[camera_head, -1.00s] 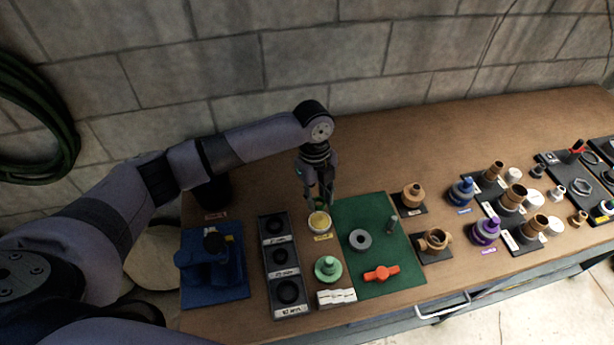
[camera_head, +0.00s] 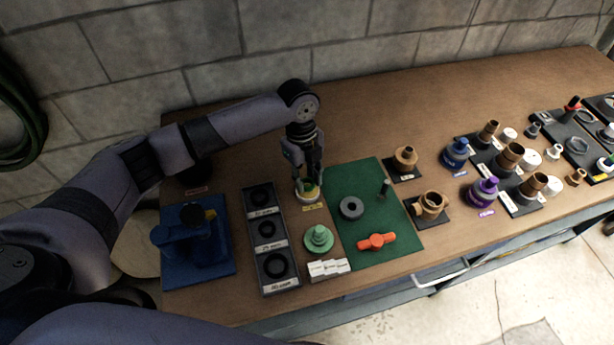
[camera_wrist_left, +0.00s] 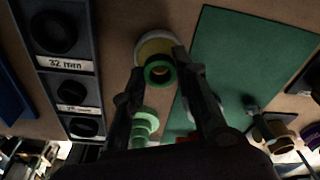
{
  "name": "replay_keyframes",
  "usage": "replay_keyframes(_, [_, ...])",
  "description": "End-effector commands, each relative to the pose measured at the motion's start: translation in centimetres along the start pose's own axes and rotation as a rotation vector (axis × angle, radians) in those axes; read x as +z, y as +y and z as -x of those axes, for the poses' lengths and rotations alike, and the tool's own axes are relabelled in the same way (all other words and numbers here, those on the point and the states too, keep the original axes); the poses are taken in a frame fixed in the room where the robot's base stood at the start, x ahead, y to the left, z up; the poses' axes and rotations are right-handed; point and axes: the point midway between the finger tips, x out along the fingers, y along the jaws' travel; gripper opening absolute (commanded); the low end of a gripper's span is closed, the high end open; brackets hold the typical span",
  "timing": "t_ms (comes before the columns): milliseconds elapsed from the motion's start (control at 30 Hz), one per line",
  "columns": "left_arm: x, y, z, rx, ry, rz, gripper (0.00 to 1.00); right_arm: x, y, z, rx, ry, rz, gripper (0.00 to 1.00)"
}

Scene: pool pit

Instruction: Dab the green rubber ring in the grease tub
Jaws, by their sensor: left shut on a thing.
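My left gripper (camera_head: 309,181) points down at the grease tub (camera_head: 304,199), a small round white tub with yellowish grease. Its fingers are shut on the green rubber ring (camera_wrist_left: 159,61), which shows between the fingertips in the left wrist view. In that view the ring overlaps the near part of the tub (camera_wrist_left: 146,43). In the head view the ring is at the tub's mouth, mostly hidden by the fingers. I cannot tell whether it touches the grease. My right gripper is not in view.
A black tray (camera_head: 278,286) with dark rings in labelled pockets lies left of the tub. A green stepped part (camera_head: 318,239) and white blocks (camera_head: 328,269) stand in front. A green mat (camera_head: 382,255) with a grey ring and orange valve handle lies right. The bench behind is clear.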

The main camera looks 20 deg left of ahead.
Motion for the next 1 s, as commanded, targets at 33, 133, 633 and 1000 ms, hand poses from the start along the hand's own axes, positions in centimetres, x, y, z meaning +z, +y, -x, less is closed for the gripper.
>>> replay_keyframes(33, [0.01,0.00,0.06,0.000,0.000,0.000,0.05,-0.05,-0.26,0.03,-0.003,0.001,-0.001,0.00])
replay_keyframes(133, [0.02,0.00,0.06,0.000,0.000,0.000,0.05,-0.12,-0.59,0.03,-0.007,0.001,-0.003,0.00])
replay_keyframes(633, [0.03,0.00,-0.10,0.000,0.000,0.001,0.05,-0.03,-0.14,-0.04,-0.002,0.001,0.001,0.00])
replay_keyframes(1000, [0.07,0.00,-0.44,0.000,0.000,0.001,0.05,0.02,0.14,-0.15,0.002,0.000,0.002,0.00])
